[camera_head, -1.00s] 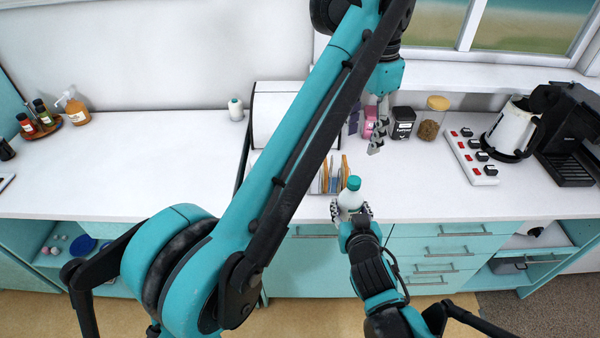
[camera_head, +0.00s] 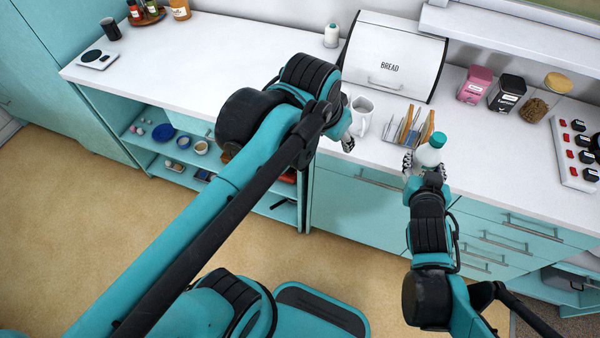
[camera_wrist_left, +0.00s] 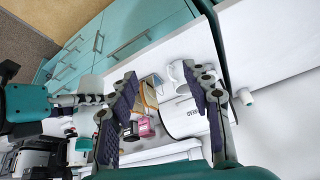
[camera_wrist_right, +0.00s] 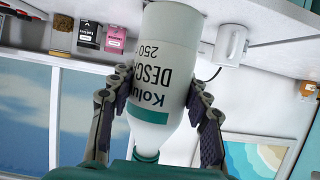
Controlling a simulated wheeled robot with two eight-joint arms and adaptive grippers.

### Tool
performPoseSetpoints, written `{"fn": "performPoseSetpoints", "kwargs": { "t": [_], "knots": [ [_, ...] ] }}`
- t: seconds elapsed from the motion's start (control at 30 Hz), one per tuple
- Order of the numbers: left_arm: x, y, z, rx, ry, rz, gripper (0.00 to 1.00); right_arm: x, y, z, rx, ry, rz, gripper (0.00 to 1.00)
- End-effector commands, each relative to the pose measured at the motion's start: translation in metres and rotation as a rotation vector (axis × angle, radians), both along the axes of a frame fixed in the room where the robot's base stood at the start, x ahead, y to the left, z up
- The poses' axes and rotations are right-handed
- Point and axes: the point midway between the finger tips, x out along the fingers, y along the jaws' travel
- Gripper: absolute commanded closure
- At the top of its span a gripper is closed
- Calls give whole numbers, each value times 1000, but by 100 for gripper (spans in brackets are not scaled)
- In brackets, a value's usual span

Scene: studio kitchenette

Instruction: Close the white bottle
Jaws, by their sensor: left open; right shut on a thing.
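The white bottle (camera_head: 429,156) stands upright in my right gripper (camera_head: 427,168), at the counter's front edge. A teal cap (camera_head: 438,138) shows at its top; I cannot tell how tightly it sits. In the right wrist view the fingers are shut around the bottle body (camera_wrist_right: 165,85), whose printed label appears upside down, with teal at the neck (camera_wrist_right: 147,154). My left gripper (camera_head: 347,138) is near the front edge, left of the bottle and beside a white mug, partly hidden by its own arm. In the left wrist view its fingers (camera_wrist_left: 165,112) are apart, with nothing held.
The white mug (camera_head: 362,112) and a rack (camera_head: 408,130) with upright pieces stand between my grippers. Behind are a bread box (camera_head: 392,60), a pink canister (camera_head: 475,86), a black canister (camera_head: 507,93) and a jar (camera_head: 534,108). The counter at left is mostly clear.

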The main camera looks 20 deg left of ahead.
Motion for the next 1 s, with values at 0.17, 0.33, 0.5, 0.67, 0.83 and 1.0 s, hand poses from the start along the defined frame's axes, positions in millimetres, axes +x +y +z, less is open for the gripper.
{"fn": "performPoseSetpoints", "kwargs": {
  "t": [0.17, 0.33, 0.5, 0.67, 0.83, 1.0],
  "knots": [
    [-36, 32, -57, -41, -87, 138, 51, 0, 0, 0, 0, 0, 0, 100],
    [-56, 47, -89, -67, -140, 214, 51, 0, 0, 0, 0, 0, 0, 100],
    [-62, 51, -101, -74, -158, 240, 51, 0, 0, 0, 0, 0, 0, 100],
    [-62, 51, -101, -75, -159, 240, 51, 0, 0, 0, 0, 0, 0, 100],
    [-62, 51, -101, -75, -158, 239, 51, 0, 0, 0, 0, 0, 0, 100],
    [-62, 51, -101, -75, -157, 239, 51, 0, 0, 0, 0, 0, 0, 100]
  ]
}}
